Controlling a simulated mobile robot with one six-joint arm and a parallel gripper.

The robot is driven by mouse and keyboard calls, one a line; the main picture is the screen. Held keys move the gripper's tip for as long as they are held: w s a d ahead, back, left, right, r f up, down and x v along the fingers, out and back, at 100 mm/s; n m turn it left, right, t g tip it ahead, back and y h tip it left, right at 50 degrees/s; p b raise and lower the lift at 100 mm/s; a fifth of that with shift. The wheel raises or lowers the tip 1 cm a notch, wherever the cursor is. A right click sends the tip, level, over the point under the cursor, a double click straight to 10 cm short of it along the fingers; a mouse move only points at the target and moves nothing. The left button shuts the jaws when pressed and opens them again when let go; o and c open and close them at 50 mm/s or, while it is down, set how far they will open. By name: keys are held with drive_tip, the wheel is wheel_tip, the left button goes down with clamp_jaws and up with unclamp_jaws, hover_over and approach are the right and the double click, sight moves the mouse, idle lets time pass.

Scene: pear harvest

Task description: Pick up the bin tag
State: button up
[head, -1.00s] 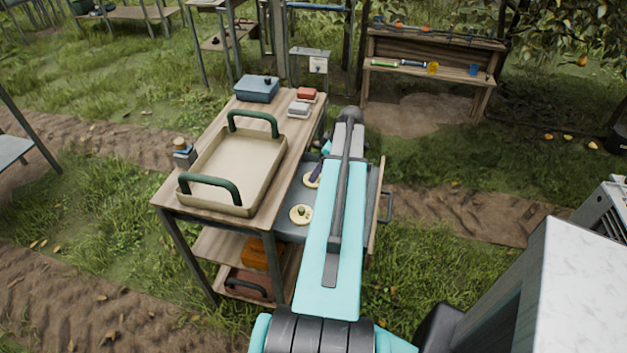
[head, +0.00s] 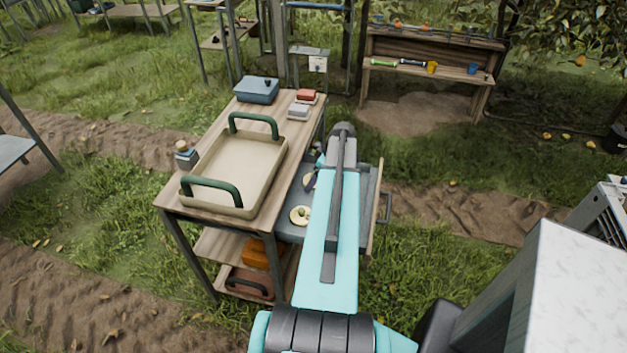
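A round cream disc with a green pear-like mark (head: 300,215), which looks like a bin tag, lies flat in the open grey drawer (head: 290,231) on the right side of the wooden cart. A second cream disc (head: 307,181) lies farther back in the drawer, partly covered by a dark purple part that seems to be at my gripper. My gripper (head: 313,176) is low over the drawer beside this second disc, mostly hidden behind my teal arm. Whether its fingers touch the disc, or are open or shut, cannot be seen.
The drawer's raised front and handle (head: 385,208) stand at the right.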

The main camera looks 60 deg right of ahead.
idle(0.6)
drive_tip(key=c, duration=1.1)
drive_tip(key=shift+c, duration=0.2)
wheel_tip(320, 180, up, 18)
drive_tip(key=b, duration=0.5)
idle(0.7)
